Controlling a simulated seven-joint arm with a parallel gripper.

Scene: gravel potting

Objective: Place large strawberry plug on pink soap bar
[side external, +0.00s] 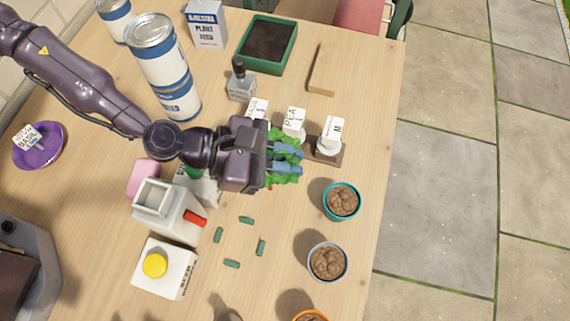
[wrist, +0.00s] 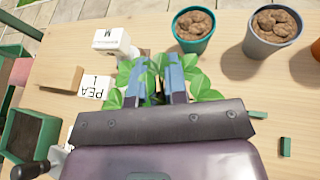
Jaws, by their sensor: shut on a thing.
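My gripper (side external: 291,158) is shut on the large strawberry plug (side external: 282,179), held above the table's middle. Green leaves stick out around the blue fingers, with a small red spot below. The leaves also show on both sides of the fingers in the wrist view (wrist: 202,87), where my gripper (wrist: 160,70) hides the plug's root part. The pink soap bar (side external: 142,176) lies on the table left of my gripper in the side view. It is partly hidden by the white open-topped container and is not seen in the wrist view.
Soil-filled teal (side external: 341,202) and grey (side external: 328,263) pots stand near the table edge. Several small green pieces (side external: 231,264) lie between. Paint cans (side external: 162,65) and label blocks (side external: 329,136) stand behind.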

